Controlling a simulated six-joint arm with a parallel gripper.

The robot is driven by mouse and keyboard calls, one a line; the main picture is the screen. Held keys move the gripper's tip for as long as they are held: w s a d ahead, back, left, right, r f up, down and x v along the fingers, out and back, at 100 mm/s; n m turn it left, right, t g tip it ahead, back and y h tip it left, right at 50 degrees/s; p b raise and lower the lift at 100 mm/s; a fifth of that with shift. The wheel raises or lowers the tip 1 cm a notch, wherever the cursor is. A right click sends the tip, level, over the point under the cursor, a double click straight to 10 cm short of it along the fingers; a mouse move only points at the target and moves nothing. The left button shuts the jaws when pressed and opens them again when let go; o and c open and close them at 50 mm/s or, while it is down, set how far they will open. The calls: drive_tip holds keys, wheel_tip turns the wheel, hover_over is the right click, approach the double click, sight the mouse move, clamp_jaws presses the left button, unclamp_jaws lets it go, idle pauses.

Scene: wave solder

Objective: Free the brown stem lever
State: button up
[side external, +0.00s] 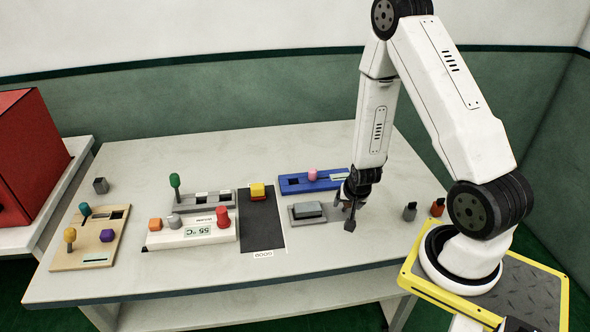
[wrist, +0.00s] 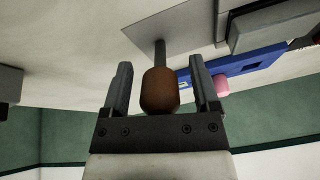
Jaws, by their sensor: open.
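The brown lever knob (wrist: 160,92) shows in the wrist view on a thin grey stem (wrist: 160,50) that meets a grey plate (wrist: 178,22). My gripper (wrist: 160,68) is open, with one finger on each side of the knob. A small gap shows between the knob and each finger. In the side external view my gripper (side external: 347,208) is low at the right end of the grey plate (side external: 318,222), beside a grey block (side external: 308,210). The brown knob is not clearly visible there, as my gripper covers that spot.
A blue slotted block (side external: 292,184) with a pink knob (side external: 312,175) stands just behind. A dark mat (side external: 262,230) with a yellow block (side external: 257,191) lies left. The table front (side external: 350,265) is clear.

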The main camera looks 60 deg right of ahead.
clamp_jaws()
idle(0.3)
idle(1.3)
